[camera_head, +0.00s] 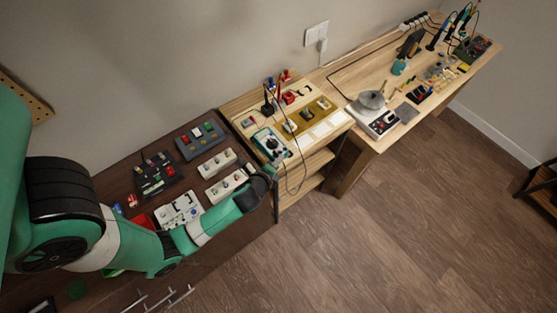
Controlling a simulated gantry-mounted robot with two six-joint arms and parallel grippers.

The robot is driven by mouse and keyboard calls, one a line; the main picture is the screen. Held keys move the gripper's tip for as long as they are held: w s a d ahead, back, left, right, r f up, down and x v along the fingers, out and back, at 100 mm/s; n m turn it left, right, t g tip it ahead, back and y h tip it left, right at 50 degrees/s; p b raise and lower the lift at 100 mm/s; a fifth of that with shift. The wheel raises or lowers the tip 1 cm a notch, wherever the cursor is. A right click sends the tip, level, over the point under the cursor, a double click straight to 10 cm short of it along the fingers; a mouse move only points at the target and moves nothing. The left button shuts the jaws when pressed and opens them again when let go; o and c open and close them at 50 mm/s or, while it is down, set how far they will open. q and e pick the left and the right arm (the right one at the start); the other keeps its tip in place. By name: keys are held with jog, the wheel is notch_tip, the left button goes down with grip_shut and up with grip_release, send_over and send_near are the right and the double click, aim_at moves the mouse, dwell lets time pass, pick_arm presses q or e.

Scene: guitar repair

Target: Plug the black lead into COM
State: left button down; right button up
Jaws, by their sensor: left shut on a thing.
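The teal multimeter (270,144) lies on the light wooden bench, left of its middle. Its COM socket is too small to make out. My left gripper (269,171) is at the front edge of this bench, just below the multimeter and apart from it. It is shut, and a thin dark cable, the black lead (304,176), loops from near the multimeter down and back toward it. The held end is too small to see clearly. My right gripper is not in view.
A dark cabinet on the left holds switch boxes (198,139) and white socket strips (217,163). White cards (322,129) lie right of the multimeter. A longer workbench on the right carries a round grey pot (371,100) and many tools. The floor in front is clear.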

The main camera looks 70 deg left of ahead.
pick_arm(q)
jog(key=shift+f+b, duration=0.65)
jog(key=shift+f, duration=0.25)
jog(key=c, duration=1.4)
grip_release()
jog(key=shift+r+p, duration=1.6)
jog(key=shift+p, duration=0.25)
jog(key=o, duration=0.6)
jog(key=shift+f, duration=0.1)
